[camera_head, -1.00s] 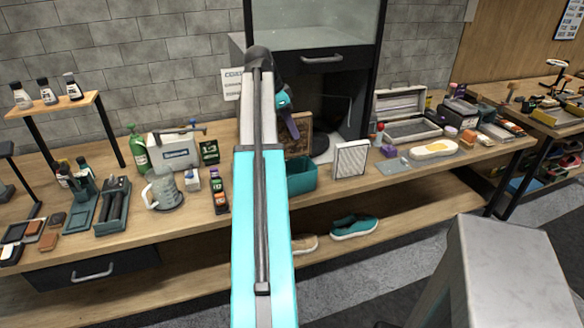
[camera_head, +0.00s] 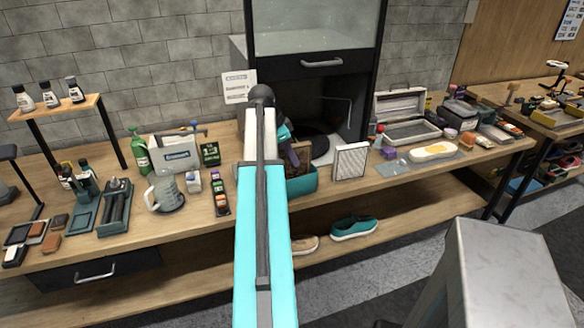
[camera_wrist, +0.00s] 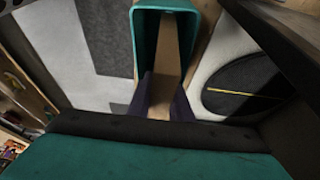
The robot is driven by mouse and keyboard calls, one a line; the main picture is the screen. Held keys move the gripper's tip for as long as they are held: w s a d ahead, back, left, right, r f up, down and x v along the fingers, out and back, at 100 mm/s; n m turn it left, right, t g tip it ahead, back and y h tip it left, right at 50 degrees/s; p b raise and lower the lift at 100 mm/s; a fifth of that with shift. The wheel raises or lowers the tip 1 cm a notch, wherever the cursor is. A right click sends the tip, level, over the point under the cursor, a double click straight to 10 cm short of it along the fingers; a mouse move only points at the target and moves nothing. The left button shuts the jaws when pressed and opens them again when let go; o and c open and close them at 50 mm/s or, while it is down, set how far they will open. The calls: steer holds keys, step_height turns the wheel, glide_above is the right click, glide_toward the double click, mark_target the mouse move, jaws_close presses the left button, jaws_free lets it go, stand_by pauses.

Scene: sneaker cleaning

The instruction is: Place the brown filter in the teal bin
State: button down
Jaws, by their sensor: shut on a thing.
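The teal bin (camera_head: 303,184) stands near the front edge of the bench, partly hidden behind my arm. The brown filter (camera_head: 301,158) is upright at the bin, its lower part hidden behind the bin's front wall. My gripper (camera_head: 294,157) is just above the bin, with my arm covering part of it. In the wrist view my gripper (camera_wrist: 162,95) is shut on the filter (camera_wrist: 176,50), seen edge-on as a narrow brown strip. The strip extends within the teal rim of the bin (camera_wrist: 138,42). I cannot tell whether the filter touches the bin's floor.
A white framed filter (camera_head: 350,161) stands just right of the bin. Behind is a dark open cabinet (camera_head: 335,95) with a round dark plate (camera_head: 308,143). A mug (camera_head: 165,190) and several bottles are to the left.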

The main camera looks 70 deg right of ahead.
mark_target(292, 166)
steer(key=shift+f+p, duration=0.4)
steer(key=shift+f, duration=1.85)
steer(key=shift+f, duration=0.15)
steer(key=c, duration=1.6)
jaws_free()
steer(key=shift+r, duration=0.25)
steer(key=shift+b+v, duration=1.05)
steer(key=shift+v, duration=4.85)
steer(key=shift+w, duration=0.1)
